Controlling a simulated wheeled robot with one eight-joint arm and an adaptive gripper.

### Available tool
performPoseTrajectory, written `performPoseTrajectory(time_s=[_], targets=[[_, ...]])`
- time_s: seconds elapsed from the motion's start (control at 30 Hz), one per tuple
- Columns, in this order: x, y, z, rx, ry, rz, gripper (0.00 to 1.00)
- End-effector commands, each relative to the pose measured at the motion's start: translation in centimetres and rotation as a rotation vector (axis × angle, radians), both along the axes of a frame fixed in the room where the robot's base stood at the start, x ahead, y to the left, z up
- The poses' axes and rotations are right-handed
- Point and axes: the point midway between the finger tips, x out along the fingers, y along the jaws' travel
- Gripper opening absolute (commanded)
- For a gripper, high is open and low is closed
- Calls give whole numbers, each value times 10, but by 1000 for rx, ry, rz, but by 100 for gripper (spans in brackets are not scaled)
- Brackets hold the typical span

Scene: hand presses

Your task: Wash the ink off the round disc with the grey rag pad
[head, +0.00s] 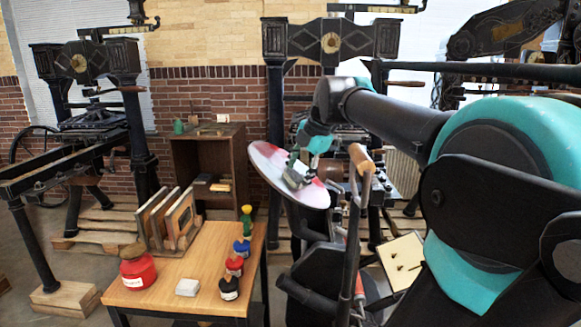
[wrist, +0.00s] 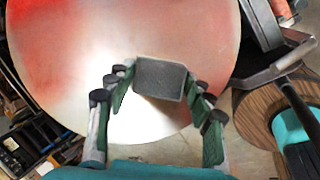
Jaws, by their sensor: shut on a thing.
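The round disc (head: 270,160) stands tilted on the press in the head view. It also fills much of the wrist view (wrist: 90,60). Red ink shows on its upper left and along its upper right in the wrist view, with a pale area in the lower middle. My gripper (head: 297,172) is at the disc's face. In the wrist view its green fingers (wrist: 160,88) are shut on the grey rag pad (wrist: 160,78). The pad lies over the disc's lower part; I cannot tell whether it touches. In the head view the gripper mostly hides the pad.
A wooden table (head: 172,262) at the lower left bears a red pot (head: 138,270), several small bottles (head: 233,265), a white block (head: 187,287) and upright frames (head: 168,220). A press lever with a wooden grip (head: 361,158) stands close right of the disc. A wooden cabinet (head: 208,160) stands behind.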

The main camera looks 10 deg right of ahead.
Motion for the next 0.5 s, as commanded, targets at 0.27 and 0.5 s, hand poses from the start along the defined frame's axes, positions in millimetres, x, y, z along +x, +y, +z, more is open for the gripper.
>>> performPoseTrajectory(time_s=[0.27,0.5], targets=[[-11,-16,-13,0,2,0,29],[-23,-36,-25,1,2,0,29]])
